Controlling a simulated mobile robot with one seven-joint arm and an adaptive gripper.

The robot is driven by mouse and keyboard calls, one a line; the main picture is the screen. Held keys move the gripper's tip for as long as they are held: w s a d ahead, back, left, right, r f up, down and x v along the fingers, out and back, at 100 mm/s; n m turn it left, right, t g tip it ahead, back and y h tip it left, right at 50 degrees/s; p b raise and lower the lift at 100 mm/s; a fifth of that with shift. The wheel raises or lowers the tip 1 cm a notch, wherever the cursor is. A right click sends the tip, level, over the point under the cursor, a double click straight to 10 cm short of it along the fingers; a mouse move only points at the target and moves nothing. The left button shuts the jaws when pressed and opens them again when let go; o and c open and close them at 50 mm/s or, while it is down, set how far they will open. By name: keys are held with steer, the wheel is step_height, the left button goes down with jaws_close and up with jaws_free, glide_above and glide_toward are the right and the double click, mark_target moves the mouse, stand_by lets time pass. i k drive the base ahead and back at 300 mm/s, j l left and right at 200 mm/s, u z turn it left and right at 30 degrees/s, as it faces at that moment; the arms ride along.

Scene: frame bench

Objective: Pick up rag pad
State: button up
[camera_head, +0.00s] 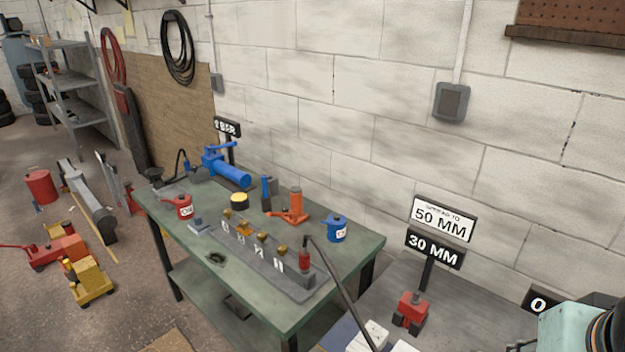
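I cannot tell for certain which thing is the rag pad. A small dark, crumpled-looking patch (215,258) lies flat near the front edge of the green workbench (290,318). A small blue-grey flat piece (198,227) lies behind it, near the left end of a long grey numbered rail. Both are too small to make out clearly. My gripper's fingers are not in view, and nothing is seen touching either piece.
The bench also bears the numbered rail (262,262), a red can (183,207), a blue can (336,228), an orange jack (295,206) and a blue pump (227,170). A grey table with a red tool (410,310) stands at right. Jacks crowd the floor at left.

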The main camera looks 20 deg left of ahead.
mark_target(198, 225)
steer(key=u, duration=1.85)
steer(key=i+j+z, duration=0.1)
steer(key=z, duration=0.25)
steer(key=i+j+z, duration=0.1)
steer(key=z, duration=0.2)
steer(key=i+j+z, duration=0.35)
steer(key=i+j, duration=0.15)
steer(key=j, duration=0.2)
steer(key=i+j, duration=0.2)
steer(key=j, duration=0.15)
steer(key=i+j+z, duration=0.1)
steer(key=j, duration=0.25)
steer(key=i+j, duration=0.45)
steer(key=j, duration=0.3)
steer(key=i+j+z, duration=0.1)
steer(key=j, duration=0.25)
steer(key=i+j, duration=0.3)
steer(key=j+z, duration=0.05)
steer(key=j, duration=0.05)
